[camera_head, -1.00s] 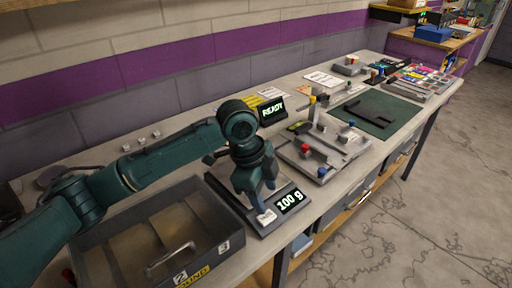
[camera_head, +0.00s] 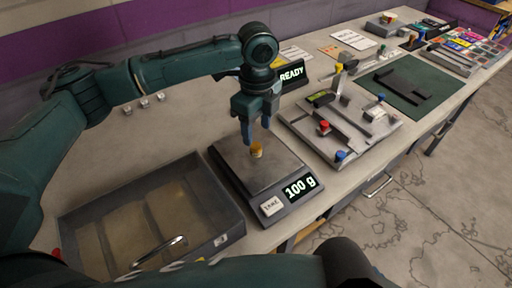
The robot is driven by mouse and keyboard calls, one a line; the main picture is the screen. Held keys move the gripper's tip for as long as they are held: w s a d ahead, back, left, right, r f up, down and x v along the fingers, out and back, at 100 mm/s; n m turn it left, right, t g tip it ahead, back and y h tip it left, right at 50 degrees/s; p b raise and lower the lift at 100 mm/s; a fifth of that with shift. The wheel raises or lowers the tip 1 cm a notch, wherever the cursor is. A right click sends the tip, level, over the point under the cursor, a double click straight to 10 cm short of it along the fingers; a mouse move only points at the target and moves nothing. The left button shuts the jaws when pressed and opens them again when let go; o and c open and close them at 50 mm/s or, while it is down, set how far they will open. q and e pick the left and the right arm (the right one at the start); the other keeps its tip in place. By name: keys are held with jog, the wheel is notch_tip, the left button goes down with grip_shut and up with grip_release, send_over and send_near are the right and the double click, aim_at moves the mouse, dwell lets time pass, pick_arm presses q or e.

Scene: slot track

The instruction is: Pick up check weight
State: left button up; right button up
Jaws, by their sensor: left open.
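The check weight (camera_head: 257,150) is a small brass-coloured piece on the dark plate of the scale (camera_head: 282,172). The scale's display (camera_head: 301,187) reads 100 g. My left gripper (camera_head: 255,135) points down over the plate with its fingers open. Its fingertips are just above and around the weight's top. I cannot tell whether they touch it. My right gripper does not show.
A grey open tray (camera_head: 150,212) with compartments and a metal handle stands left of the scale. A READY display (camera_head: 291,73) stands behind it. A grey fixture (camera_head: 340,121) with coloured knobs is to the right, before a green mat (camera_head: 402,81).

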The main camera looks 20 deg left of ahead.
aim_at(256, 145)
pick_arm(q)
notch_tip(256, 145, down, 5)
jog(key=shift+a+f+p, duration=0.15)
jog(key=shift+f+p, duration=0.05)
jog(key=shift+p, duration=0.1)
